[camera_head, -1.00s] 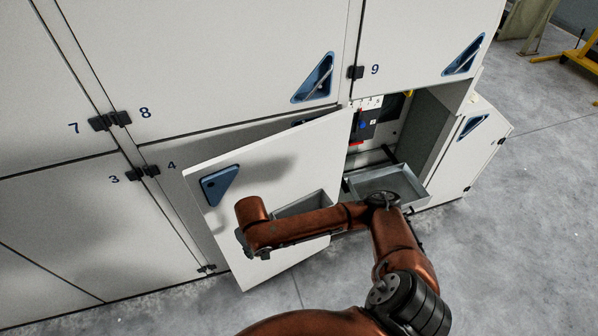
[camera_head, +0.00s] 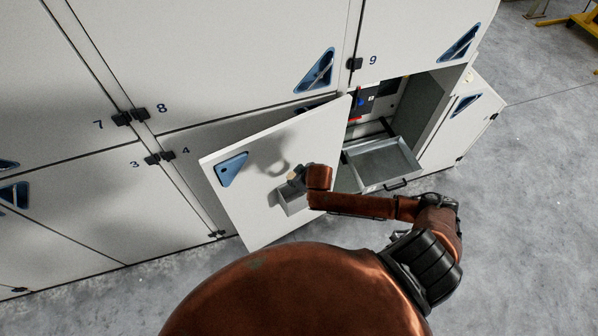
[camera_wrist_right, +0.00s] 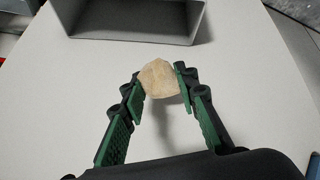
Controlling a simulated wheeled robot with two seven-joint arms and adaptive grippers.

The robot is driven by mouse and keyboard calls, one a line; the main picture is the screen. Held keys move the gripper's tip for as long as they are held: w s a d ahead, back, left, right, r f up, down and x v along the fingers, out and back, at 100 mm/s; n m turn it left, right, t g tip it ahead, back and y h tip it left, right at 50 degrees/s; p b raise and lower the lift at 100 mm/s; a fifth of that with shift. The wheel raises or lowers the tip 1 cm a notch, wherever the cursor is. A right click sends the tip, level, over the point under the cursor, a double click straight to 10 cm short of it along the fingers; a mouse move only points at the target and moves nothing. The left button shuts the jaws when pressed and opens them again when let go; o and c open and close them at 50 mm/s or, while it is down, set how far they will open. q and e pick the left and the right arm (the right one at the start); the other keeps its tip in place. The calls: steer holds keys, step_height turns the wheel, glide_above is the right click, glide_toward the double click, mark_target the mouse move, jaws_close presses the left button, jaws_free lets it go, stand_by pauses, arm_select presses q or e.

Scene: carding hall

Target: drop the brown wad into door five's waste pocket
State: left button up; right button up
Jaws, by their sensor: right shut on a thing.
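The brown wad (camera_wrist_right: 160,78), a pale tan rough lump, is between the green-padded fingertips of my right gripper (camera_wrist_right: 161,84) in the right wrist view. The gripper is shut on it. An open door (camera_head: 240,200) hangs out from the cabinet; its number is not visible. The grey waste pocket (camera_head: 289,204) is on the door's face, partly hidden behind my right arm. In the head view, the wad (camera_head: 292,176) shows small just above the pocket. In the wrist view, the pocket (camera_wrist_right: 135,18) lies beyond the wad, apart from it. My left gripper is out of view.
Behind the open door, a metal tray (camera_head: 382,160) sticks out of the cabinet bay. A blue triangular handle (camera_head: 231,169) is on the door's upper left. Closed numbered doors stand left and above. The grey floor (camera_head: 520,220) at the right is clear.

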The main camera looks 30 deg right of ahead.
steer(key=shift+s+d, duration=0.15)
steer(key=shift+d, duration=0.25)
steer(key=shift+f, duration=0.1)
arm_select(q)
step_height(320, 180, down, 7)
steer(key=b, duration=0.7)
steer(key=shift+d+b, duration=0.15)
steer(key=shift+b, duration=0.15)
arm_select(e)
step_height(320, 180, down, 6)
steer(key=shift+f, duration=0.15)
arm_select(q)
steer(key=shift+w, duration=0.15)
arm_select(e)
steer(key=o, duration=0.8)
